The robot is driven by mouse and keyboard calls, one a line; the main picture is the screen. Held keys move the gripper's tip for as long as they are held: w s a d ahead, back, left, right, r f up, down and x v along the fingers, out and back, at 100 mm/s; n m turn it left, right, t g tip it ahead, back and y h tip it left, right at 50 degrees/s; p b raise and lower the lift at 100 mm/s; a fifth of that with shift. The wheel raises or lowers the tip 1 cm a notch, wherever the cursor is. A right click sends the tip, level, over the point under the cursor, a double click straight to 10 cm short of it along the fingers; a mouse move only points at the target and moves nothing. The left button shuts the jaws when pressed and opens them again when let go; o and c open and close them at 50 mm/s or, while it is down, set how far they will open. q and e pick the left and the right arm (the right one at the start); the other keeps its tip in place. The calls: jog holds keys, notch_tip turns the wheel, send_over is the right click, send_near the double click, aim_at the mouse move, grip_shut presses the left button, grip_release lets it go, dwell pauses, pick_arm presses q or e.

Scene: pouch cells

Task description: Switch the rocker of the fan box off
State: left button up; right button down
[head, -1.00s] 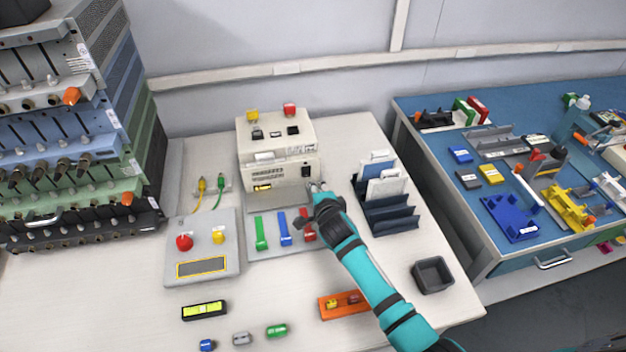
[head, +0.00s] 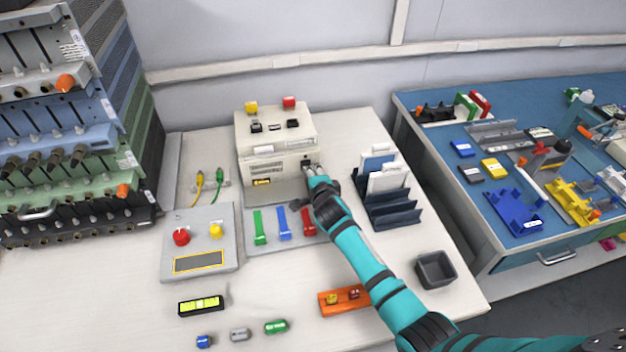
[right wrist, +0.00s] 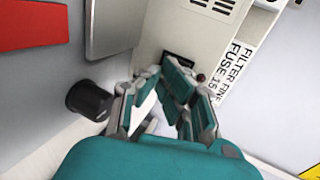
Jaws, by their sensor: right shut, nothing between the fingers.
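The fan box (head: 254,166) is a cream box at the back of the white bench, with a slotted grille on its front. Its black rocker (right wrist: 178,66) shows in the right wrist view, partly hidden by my fingers; I cannot tell which way it is tipped. In the head view my gripper covers most of it. My right gripper (head: 311,170) is shut and empty, with its fingertips at the right part of the box front, close to the rocker. It also shows in the right wrist view (right wrist: 167,76). Contact is not clear. My left gripper is not in view.
Green, blue and red bars (head: 284,224) lie in front of the box. A dark rack (head: 391,211) holding cards stands to the right. A grey panel (head: 199,243) with red and yellow knobs is at front left. A dark bin (head: 435,270) sits at front right.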

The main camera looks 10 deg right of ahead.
jog(key=shift+p, duration=0.3)
jog(key=shift+r+p, duration=0.6)
jog(key=shift+r, duration=0.25)
jog(key=shift+s+f, duration=0.1)
